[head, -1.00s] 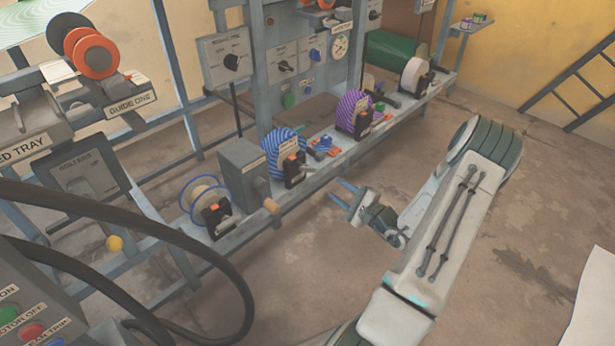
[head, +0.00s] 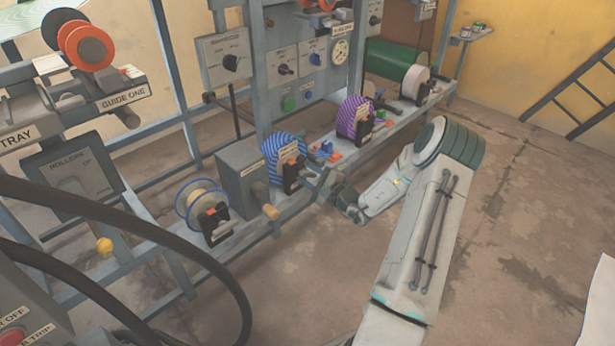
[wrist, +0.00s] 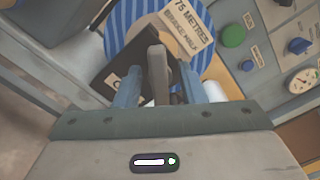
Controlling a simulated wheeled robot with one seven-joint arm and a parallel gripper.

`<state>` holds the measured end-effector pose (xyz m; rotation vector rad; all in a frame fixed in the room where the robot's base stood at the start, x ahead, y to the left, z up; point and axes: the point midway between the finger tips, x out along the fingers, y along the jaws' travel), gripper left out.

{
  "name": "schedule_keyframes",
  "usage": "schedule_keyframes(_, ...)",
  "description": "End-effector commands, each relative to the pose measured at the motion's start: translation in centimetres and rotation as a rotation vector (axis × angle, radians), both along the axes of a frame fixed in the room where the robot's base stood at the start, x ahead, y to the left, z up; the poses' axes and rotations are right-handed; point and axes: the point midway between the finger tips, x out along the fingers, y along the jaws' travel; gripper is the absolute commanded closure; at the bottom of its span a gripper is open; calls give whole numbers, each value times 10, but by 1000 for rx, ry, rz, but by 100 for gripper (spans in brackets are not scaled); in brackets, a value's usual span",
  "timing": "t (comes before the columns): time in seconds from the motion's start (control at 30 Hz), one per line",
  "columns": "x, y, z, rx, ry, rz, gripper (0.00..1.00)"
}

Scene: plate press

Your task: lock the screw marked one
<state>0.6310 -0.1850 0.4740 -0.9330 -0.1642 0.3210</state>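My gripper (wrist: 157,85) is open in the wrist view, its two blue-grey fingers standing either side of a grey lever-like piece (wrist: 158,72). Gaps show between the piece and the fingers. The piece stands in front of a black bracket (wrist: 112,74) on a blue-striped spool (wrist: 128,22), whose label reads "75 METRES". A small pale tag on the bracket is only partly visible, and I cannot read a "one" on it. In the head view my gripper (head: 318,186) is beside the striped spool (head: 284,152) and its black bracket (head: 291,176); its fingertips are hard to make out.
A grey box with a wooden-ended handle (head: 270,212) stands left of the striped spool. A blue-rimmed reel (head: 188,200) is further left, and a purple-striped spool (head: 352,112) is to the right.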

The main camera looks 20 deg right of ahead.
Motion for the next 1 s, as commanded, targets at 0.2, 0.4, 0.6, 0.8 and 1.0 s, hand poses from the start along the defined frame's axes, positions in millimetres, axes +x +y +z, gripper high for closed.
schedule_keyframes(0.2, 0, 0, 0, 0, 1, 1, 83)
schedule_keyframes(0.4, 0, 3, 0, 0, 1, 2, 100)
schedule_keyframes(0.6, 0, 2, 1, 19, 8, 3, 100)
schedule_keyframes(0.8, -1, 2, 3, 101, 39, 3, 100)
schedule_keyframes(1.0, -1, 1, 4, 247, 92, 3, 100)
